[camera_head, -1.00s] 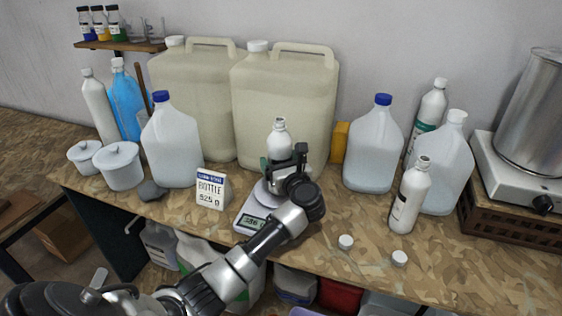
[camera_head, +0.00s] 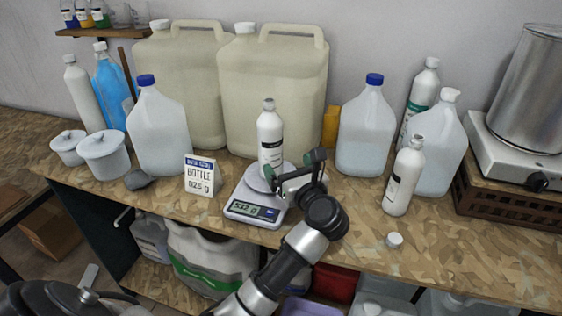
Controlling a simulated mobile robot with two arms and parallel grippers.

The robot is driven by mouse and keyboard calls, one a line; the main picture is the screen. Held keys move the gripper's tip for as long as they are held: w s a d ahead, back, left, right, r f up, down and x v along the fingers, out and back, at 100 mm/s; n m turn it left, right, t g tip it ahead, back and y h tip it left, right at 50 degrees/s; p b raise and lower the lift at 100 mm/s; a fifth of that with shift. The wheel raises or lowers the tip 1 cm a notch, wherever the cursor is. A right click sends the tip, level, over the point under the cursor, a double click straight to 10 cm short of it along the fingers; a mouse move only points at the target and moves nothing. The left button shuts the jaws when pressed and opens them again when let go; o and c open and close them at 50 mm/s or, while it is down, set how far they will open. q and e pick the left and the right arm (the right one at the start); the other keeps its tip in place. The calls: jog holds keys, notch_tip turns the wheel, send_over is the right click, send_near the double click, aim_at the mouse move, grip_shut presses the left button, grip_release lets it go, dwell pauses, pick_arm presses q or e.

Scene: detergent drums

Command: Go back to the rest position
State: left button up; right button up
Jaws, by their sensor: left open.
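A white bottle with a printed label (camera_head: 269,132) stands upright on the round pan of the kitchen scale (camera_head: 240,209). The scale's lit display seems to read a little over 530, though the digits are small. My left gripper (camera_head: 294,168) is open and empty, just right of and in front of the bottle, with one finger close to its lower side. I cannot tell whether that finger touches it. My left arm rises from the bottom of the view and hides part of the counter. My right gripper is not in view.
A card reading BOTTLE 525 g (camera_head: 201,175) stands left of the scale. Large beige drums (camera_head: 272,98) stand behind. A white bottle (camera_head: 404,178), clear jugs (camera_head: 366,135) and a hotplate with a steel pot (camera_head: 528,88) stand right. A white cap (camera_head: 394,240) lies near the front edge.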

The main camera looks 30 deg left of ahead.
pick_arm(q)
jog(key=shift+s+d, duration=0.4)
jog(key=shift+d, duration=0.15)
